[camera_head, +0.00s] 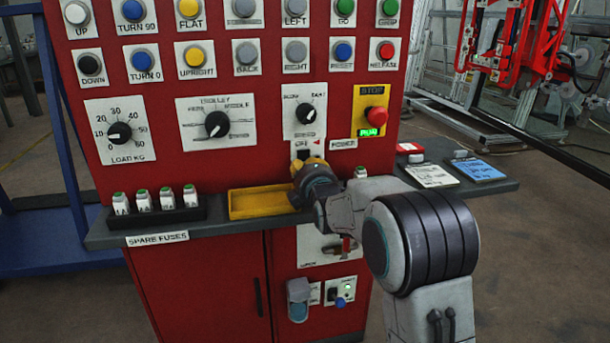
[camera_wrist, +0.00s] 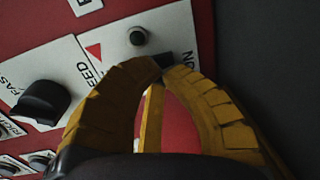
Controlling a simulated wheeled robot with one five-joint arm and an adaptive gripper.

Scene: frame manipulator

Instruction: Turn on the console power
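The red console (camera_head: 240,95) stands in front of me, with buttons, dials and labels on its face. A small white power plate carries the words ON and POWER, and a dark power switch (camera_head: 303,155) sits under ON. In the wrist view a dark block (camera_wrist: 164,59), apparently this switch, shows at the tips beside the ON label. A small round dark knob or lamp (camera_wrist: 138,36) sits close by. My gripper (camera_head: 308,164) has yellow fingers brought together at the tips (camera_wrist: 164,70), close to the panel. I cannot tell whether they grip or only touch the dark block.
The speed dial (camera_head: 308,115) is just above, also at left in the wrist view (camera_wrist: 40,102). A red stop button (camera_head: 376,117) with a green RUN sign is at the upper right. A yellow tray (camera_head: 261,202) and spare fuses (camera_head: 155,202) line the ledge below.

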